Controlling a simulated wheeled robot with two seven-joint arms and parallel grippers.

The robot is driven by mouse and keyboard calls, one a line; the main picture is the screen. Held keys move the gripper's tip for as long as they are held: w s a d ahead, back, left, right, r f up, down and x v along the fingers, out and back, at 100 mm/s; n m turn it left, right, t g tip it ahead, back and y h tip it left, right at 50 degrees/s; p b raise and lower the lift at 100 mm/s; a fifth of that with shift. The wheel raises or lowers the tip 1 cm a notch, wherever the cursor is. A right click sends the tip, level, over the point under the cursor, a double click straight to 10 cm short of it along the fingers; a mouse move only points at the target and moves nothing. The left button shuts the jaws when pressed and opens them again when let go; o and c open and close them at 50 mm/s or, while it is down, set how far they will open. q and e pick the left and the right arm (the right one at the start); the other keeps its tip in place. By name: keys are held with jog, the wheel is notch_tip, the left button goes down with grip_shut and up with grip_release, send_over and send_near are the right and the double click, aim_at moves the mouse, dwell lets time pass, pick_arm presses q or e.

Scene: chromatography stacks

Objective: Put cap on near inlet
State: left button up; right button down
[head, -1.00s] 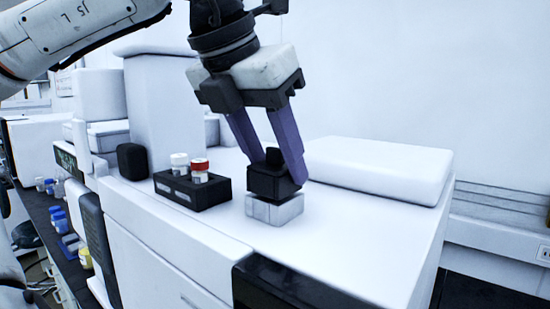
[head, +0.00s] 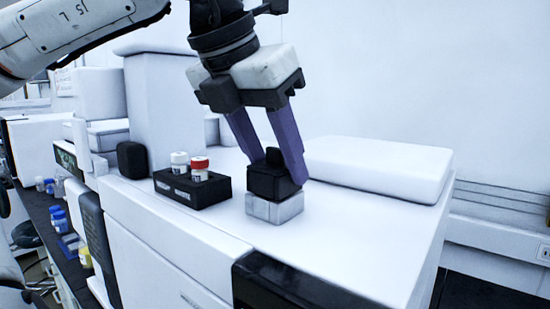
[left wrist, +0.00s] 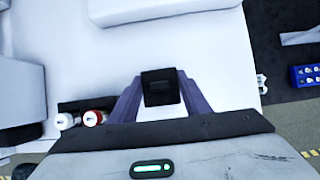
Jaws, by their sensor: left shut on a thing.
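The cap is a black block with a raised knob (head: 272,183). My left gripper (head: 270,170) is shut on it, with one purple finger on each side. The cap sits on or just over the inlet, a light grey square block (head: 274,210) on top of the white instrument; I cannot tell whether it is fully seated. In the left wrist view the black cap (left wrist: 160,88) lies between the purple fingers and hides the inlet below. My right gripper is in none of the views.
A black rack (head: 205,193) with a white-capped vial (head: 179,162) and a red-capped vial (head: 199,169) stands left of the inlet. A raised white panel (head: 380,170) lies to the right. The white top (head: 340,235) in front is clear.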

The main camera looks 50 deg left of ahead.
dwell(0.4)
pick_arm(q)
jog(key=o, duration=2)
jog(key=shift+r, duration=0.1)
jog(key=shift+r+p, duration=1.2)
jog(key=shift+r, duration=3.7)
grip_shut()
